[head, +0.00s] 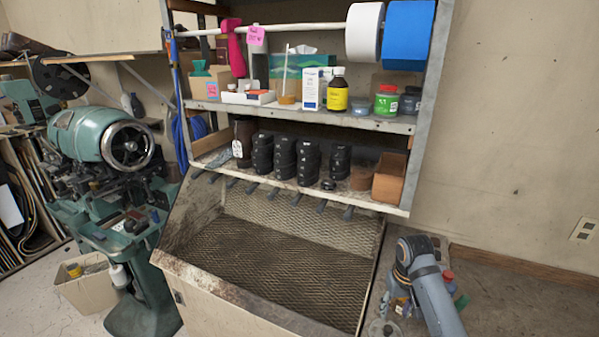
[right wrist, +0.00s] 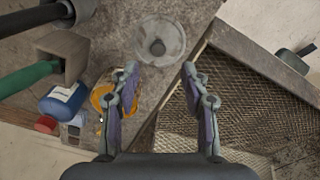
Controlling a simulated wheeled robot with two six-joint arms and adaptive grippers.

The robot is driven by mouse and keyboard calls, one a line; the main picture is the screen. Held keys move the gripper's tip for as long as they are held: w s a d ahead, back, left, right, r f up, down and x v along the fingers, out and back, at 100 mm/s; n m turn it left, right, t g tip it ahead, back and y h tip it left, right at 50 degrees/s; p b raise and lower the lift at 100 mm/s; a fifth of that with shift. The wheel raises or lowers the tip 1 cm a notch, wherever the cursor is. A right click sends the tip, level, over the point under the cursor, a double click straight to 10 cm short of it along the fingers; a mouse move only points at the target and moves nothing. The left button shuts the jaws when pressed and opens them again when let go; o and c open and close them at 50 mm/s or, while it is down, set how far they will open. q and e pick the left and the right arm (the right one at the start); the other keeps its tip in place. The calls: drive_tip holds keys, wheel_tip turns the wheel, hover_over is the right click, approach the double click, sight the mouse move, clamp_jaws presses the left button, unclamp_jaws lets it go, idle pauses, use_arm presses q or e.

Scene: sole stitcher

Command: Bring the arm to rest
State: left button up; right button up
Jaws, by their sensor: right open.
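My right arm comes in from the lower right of the head view and bends over the bench beside the mesh-bottomed bin (head: 165,262). My right gripper (head: 388,303) is small and partly hidden there. In the right wrist view the gripper (right wrist: 160,70) has its two fingers spread apart with nothing between them. A clear round cup (right wrist: 160,40) stands on the bench beyond the fingertips. My left gripper is in neither view.
The bin's mesh (right wrist: 235,85) lies right of the fingers. A blue bottle (right wrist: 65,98), an orange-rimmed container (right wrist: 101,97) and a green handle (right wrist: 25,78) lie left. A shelf (head: 370,122) with bottles and rolls stands behind; a green machine (head: 85,135) stands left.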

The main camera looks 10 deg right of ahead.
drive_tip(key=shift+n+t, duration=0.7)
drive_tip(key=shift+t, duration=0.1)
drive_tip(key=s+a+f, duration=0.1)
drive_tip(key=s, duration=0.2)
drive_tip(key=s+a+f, duration=0.2)
drive_tip(key=s, duration=0.1)
drive_tip(key=s+a+f, duration=0.1)
drive_tip(key=s+f, duration=0.1)
drive_tip(key=s, duration=0.1)
drive_tip(key=shift+a+f, duration=0.15)
drive_tip(key=shift+a, duration=0.1)
drive_tip(key=s+a+r+n+t, duration=0.1)
drive_tip(key=s+a+r+t, duration=0.15)
drive_tip(key=s, duration=0.75)
wheel_tip(320, 180, down, 32)
drive_tip(key=s+d+g+b, duration=0.2)
drive_tip(key=b, duration=0.5)
drive_tip(key=s+d+f+b, duration=0.1)
drive_tip(key=s+f+b, duration=0.1)
drive_tip(key=s+f, duration=0.7)
drive_tip(key=s+f+g+b, duration=0.1)
drive_tip(key=s+f+b, duration=0.2)
drive_tip(key=s+f, duration=0.7)
wheel_tip(320, 180, down, 5)
drive_tip(key=shift+d+r+m+h+b, duration=0.15)
drive_tip(key=shift+d+m+h+b, duration=0.15)
drive_tip(key=shift+d+b, duration=0.1)
